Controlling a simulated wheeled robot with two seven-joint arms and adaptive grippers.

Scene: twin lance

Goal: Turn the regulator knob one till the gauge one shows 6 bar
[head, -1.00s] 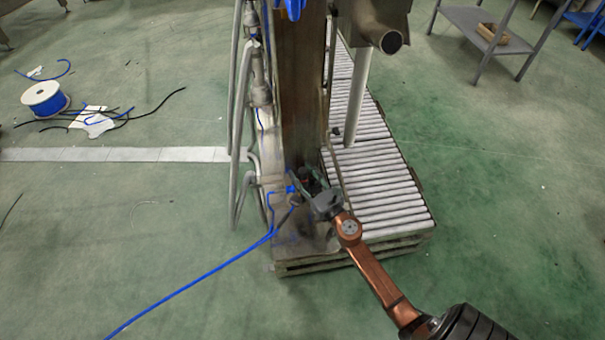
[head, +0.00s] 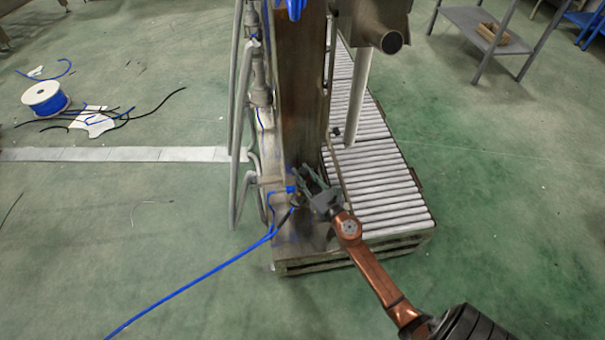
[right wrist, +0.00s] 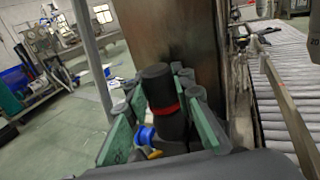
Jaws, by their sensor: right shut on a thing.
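The regulator knob (right wrist: 165,95) is a black cylinder with a red band, seen in the right wrist view between the green-padded fingers of my right gripper (right wrist: 162,88). The gripper is shut on it. In the head view my right gripper (head: 308,180) is low against the rusty column, and its fingers hide the knob there. A blue fitting (right wrist: 146,135) shows just below the knob, and beside the gripper in the head view. I cannot make out gauge one or its reading in either view. My left gripper is not in view.
The rusty steel column (head: 300,90) stands behind the gripper, with grey pipes on its left. A roller conveyor (head: 385,180) lies to the right. A blue hose (head: 190,285) runs to the lower left. A cable spool (head: 45,98) lies on otherwise mostly open floor.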

